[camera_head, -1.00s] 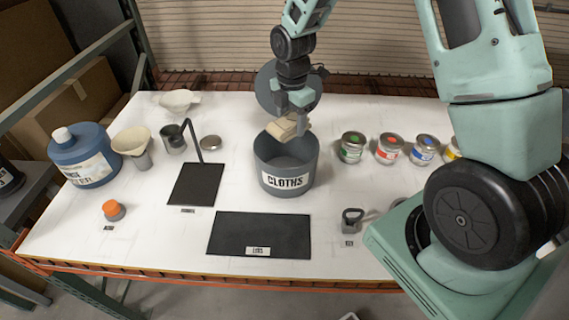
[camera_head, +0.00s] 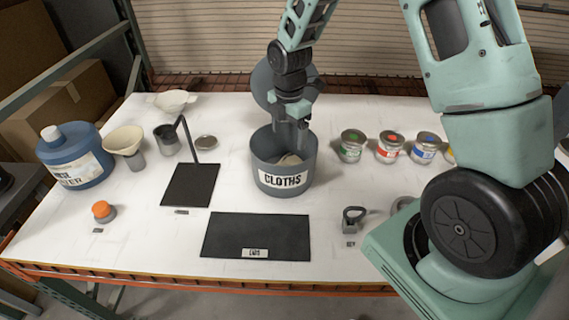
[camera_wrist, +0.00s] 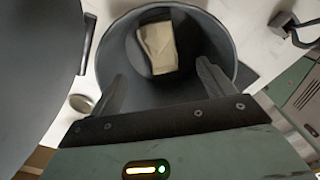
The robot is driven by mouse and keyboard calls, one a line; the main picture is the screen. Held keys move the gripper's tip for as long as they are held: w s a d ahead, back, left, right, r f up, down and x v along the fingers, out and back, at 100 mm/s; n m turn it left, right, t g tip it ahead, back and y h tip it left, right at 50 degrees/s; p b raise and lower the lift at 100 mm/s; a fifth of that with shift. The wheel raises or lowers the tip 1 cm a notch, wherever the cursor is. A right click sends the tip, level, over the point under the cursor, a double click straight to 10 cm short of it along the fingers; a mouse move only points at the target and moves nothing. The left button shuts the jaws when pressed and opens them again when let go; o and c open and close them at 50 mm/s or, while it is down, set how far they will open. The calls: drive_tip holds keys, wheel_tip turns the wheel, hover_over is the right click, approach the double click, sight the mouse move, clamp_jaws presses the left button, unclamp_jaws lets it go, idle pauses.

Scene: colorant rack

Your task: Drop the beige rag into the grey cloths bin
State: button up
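The beige rag (camera_head: 289,160) lies inside the grey cloths bin (camera_head: 284,180), which is labelled CLOTHS and stands on the white table. The wrist view shows the rag (camera_wrist: 157,47) down inside the bin (camera_wrist: 107,62), apart from the fingers. My gripper (camera_wrist: 163,85) is open and empty, with its two fingers spread over the bin's mouth. In the head view my gripper (camera_head: 291,138) points down at the bin's opening. The bin's round lid (camera_head: 268,90) stands raised behind it.
Several paint cans (camera_head: 389,146) stand right of the bin. A black mat (camera_head: 255,236) lies in front, and a dark panel with a post (camera_head: 190,184) is to the left. A blue jug (camera_head: 75,160), a funnel (camera_head: 123,140) and an orange-topped item (camera_head: 102,210) stand farther left.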

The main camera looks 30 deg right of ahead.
wheel_tip(320, 180, up, 17)
drive_tip(key=b, duration=0.3)
drive_tip(key=shift+r+b, duration=0.2)
drive_tip(key=shift+b, duration=0.1)
drive_tip(key=shift+a, duration=0.1)
drive_tip(key=s+a+f+m+b, duration=0.1)
drive_tip(key=s+a+f+m, duration=0.2)
drive_tip(key=s+a, duration=0.4)
drive_tip(key=s+a+f+m+b, duration=0.1)
drive_tip(key=s+a+f+m, duration=0.1)
drive_tip(key=s+a, duration=0.45)
drive_tip(key=s+a+f+m+b, duration=0.1)
drive_tip(key=s+a+f+m, duration=0.2)
drive_tip(key=s, duration=0.4)
drive_tip(key=s+a+f+m+b, duration=0.1)
drive_tip(key=s+a+f+m, duration=0.2)
drive_tip(key=s, duration=0.4)
drive_tip(key=shift+s+a+f+m+y, duration=0.15)
drive_tip(key=shift+m+y, duration=0.15)
drive_tip(key=shift+m, duration=0.2)
